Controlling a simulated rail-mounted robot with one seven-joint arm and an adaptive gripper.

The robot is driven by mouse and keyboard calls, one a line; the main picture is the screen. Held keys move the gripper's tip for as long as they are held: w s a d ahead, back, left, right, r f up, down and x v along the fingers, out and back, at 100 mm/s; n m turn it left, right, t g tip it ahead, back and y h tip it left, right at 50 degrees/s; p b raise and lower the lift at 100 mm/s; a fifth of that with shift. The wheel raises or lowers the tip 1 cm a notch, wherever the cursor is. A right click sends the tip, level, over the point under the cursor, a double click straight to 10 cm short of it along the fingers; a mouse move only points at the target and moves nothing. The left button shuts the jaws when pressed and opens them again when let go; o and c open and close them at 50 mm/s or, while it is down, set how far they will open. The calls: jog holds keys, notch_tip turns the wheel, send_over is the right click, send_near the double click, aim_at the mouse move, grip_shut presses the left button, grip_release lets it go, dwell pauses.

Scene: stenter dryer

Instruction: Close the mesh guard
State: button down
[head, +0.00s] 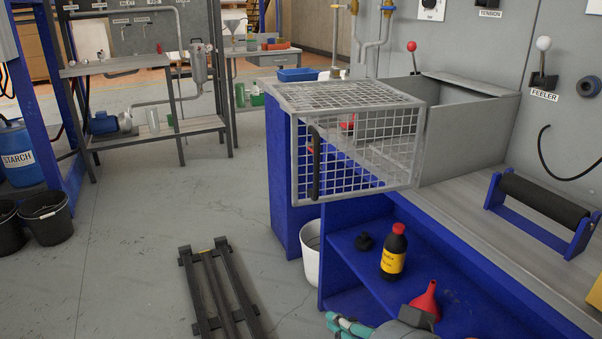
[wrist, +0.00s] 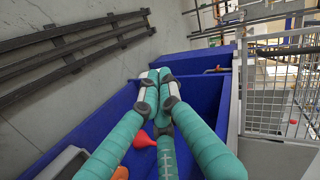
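The mesh guard (head: 358,151) is a grey wire-grid panel with a metal frame, below a mesh top (head: 345,95), left of a grey metal box. A black vertical handle (head: 316,162) sits near its left edge. I cannot tell how far the guard stands from its frame. In the wrist view the mesh (wrist: 272,112) is at the right. My gripper (head: 347,326) has teal fingers and is low in the head view, below and apart from the guard. In the wrist view the fingertips (wrist: 156,78) meet with nothing visible between them.
A blue shelf below the guard holds a dark bottle (head: 394,252), a black knob-like item (head: 364,242) and a red funnel (head: 426,298). A white bucket (head: 311,252) stands beside it. A dark rail frame (head: 221,290) lies on the floor. Floor to the left is mostly clear.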

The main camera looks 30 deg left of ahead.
jog(key=w+a+r+m+t+p, duration=0.15)
jog(key=r+m+p, duration=0.25)
jog(key=r+p, duration=0.55)
jog(key=w+a+r+m+t+p, duration=0.1)
jog(key=a+r+m+t+p, duration=0.3)
jog(key=r, duration=1.1)
jog(key=g+b, duration=0.2)
send_near(296, 158)
jog(key=shift+n, duration=0.3)
jog(key=x, duration=0.4)
jog(key=shift+a+f, duration=0.1)
jog(key=shift+f, duration=0.2)
jog(key=shift+w+a, duration=0.65)
jog(key=shift+a, duration=0.05)
